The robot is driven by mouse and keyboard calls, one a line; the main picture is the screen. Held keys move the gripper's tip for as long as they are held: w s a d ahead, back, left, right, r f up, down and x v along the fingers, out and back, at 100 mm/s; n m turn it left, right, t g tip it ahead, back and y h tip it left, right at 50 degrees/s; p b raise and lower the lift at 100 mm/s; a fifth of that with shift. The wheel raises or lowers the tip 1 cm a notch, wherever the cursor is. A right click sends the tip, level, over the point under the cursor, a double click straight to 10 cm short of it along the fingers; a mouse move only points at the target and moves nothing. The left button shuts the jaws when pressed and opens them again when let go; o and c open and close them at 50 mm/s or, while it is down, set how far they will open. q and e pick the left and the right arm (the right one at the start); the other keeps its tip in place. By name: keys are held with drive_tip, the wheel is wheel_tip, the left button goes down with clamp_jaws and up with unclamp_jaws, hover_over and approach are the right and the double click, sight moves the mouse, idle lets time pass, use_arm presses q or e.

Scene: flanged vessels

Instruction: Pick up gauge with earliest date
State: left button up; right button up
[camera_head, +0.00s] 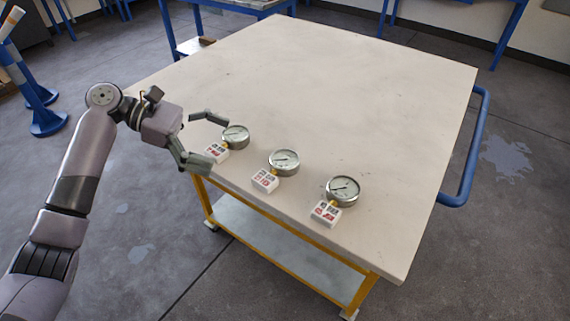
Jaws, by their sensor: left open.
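The dates on the blocks are too small to read. My left gripper (205,138) is open at the left gauge, one finger behind it and one at its near left side. I cannot tell whether the fingers touch it. My right gripper is not in view.
The gauges stand on a pale square tabletop (330,80) with a yellow frame and a lower shelf (270,240). A blue handle (470,150) runs along its right side. The tabletop behind the gauges is clear. A blue-and-white post (30,85) stands at far left.

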sight(282, 166)
use_arm(q)
drive_tip(key=p+x, duration=0.1)
drive_tip(key=x, duration=0.2)
drive_tip(key=shift+s+d+f, duration=0.1)
drive_tip(key=shift+d, duration=0.2)
drive_tip(key=x, duration=0.4)
drive_tip(key=shift+d+p, duration=0.1)
drive_tip(key=shift+p, duration=0.2)
drive_tip(key=shift+d+f, duration=0.1)
drive_tip(key=shift+d, duration=0.1)
drive_tip(key=shift+d+f+p, duration=0.1)
drive_tip(key=shift+d+p, duration=0.2)
drive_tip(key=shift+p, duration=0.05)
drive_tip(key=p+x, duration=0.1)
drive_tip(key=x, duration=0.2)
drive_tip(key=shift+s+d, duration=0.2)
drive_tip(key=shift+d, duration=0.15)
drive_tip(key=shift+d+f, duration=0.2)
drive_tip(key=shift+d, duration=0.1)
drive_tip(key=shift+a+f, duration=0.1)
drive_tip(key=c, duration=0.9)
drive_tip(key=shift+c, duration=0.5)
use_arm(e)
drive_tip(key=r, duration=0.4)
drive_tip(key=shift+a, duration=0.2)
